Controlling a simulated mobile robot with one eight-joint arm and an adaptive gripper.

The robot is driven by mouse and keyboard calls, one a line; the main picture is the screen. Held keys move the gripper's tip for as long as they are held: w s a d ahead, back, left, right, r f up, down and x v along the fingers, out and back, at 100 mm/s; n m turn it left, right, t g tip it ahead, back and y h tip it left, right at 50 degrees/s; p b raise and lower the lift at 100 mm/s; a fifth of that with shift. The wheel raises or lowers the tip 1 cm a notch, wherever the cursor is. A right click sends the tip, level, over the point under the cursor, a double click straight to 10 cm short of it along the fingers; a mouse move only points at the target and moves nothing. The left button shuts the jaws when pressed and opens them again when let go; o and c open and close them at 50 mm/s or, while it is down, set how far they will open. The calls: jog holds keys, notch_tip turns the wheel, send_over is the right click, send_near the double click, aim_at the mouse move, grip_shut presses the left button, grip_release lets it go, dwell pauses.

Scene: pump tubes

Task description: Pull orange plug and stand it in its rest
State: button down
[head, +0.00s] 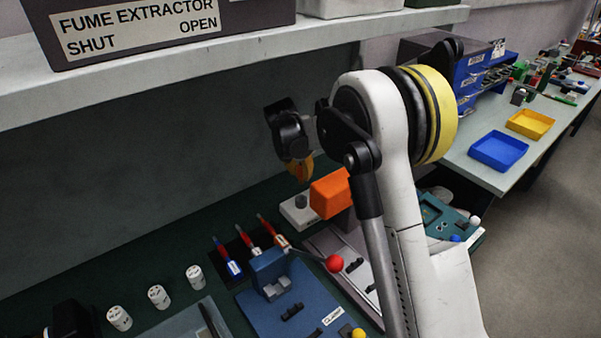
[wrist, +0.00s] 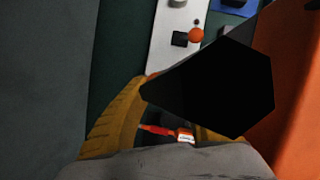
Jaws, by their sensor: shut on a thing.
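The orange plug (head: 330,193) is a blocky orange body in the head view, just right of my fingertips and partly behind my arm. In the wrist view the plug (wrist: 292,110) fills the right edge, close to the camera. A black angular piece (wrist: 215,88) beside it covers part of my yellow fingers. My gripper (head: 301,172) points down and is shut on the plug, above the bench. The exact grip contact is hidden. In the wrist view my gripper (wrist: 165,115) shows ribbed yellow fingers. I cannot tell which fixture is the plug's rest.
A white plate with a grey post (head: 300,205) lies below the plug. Red-handled tools (head: 250,246), a blue board (head: 292,305), a red ball (head: 335,263) and white cylinders (head: 158,296) occupy the bench. The shelf (head: 230,57) overhangs the back.

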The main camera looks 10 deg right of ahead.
aim_at(300, 183)
jog(key=shift+f, duration=0.1)
jog(key=shift+f+b, duration=1.95)
jog(key=shift+f, duration=0.9)
jog(key=shift+f+b, duration=1.3)
jog(key=shift+f, duration=0.5)
jog(key=c, duration=1.2)
grip_release()
jog(key=v, duration=1.2)
